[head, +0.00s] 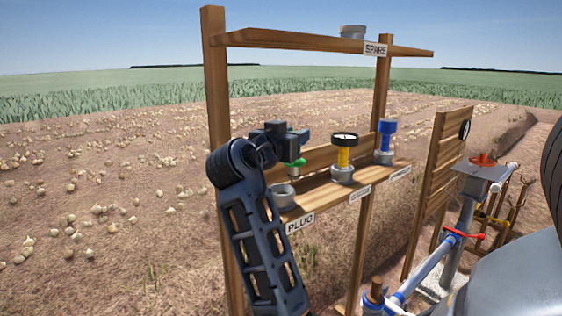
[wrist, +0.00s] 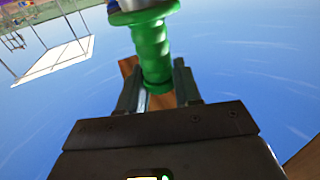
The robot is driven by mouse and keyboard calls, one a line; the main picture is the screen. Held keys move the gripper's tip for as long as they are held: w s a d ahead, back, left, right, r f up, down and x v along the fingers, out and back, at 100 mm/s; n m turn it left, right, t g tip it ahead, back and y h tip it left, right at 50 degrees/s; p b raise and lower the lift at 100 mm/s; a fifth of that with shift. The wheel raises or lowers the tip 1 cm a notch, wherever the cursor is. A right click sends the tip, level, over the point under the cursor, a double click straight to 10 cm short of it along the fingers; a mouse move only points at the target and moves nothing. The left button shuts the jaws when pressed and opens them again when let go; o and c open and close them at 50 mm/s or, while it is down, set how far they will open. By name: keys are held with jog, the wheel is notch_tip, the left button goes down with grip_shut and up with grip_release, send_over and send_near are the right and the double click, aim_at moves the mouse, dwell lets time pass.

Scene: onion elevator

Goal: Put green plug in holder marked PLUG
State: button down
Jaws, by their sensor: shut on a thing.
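The green plug (head: 297,162) is held by my gripper (head: 292,144) in the head view. It appears just above and slightly right of the grey cup-like holder (head: 283,196), with a gap between them. The white PLUG label (head: 300,222) is on the shelf edge below that holder. In the wrist view the ribbed green plug (wrist: 150,45) stands between the two fingers of my gripper (wrist: 157,85), which is shut on it. The plug's far end is cut off by the top of the wrist view.
The wooden shelf (head: 322,198) also carries a gauge on a yellow stem (head: 344,152) and a blue-topped part (head: 386,137), each in a grey holder. An upper shelf marked SPARE (head: 375,49) bears a grey holder (head: 352,32). A wooden post (head: 217,100) stands behind my arm.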

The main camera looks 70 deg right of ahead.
notch_tip(320, 180, down, 6)
jog(key=w, duration=0.2)
jog(key=shift+w+a+p, duration=0.4)
jog(key=shift+f+b, duration=0.25)
jog(key=shift+b, duration=0.2)
jog(key=c, duration=0.8)
grip_release()
jog(key=shift+r, duration=0.1)
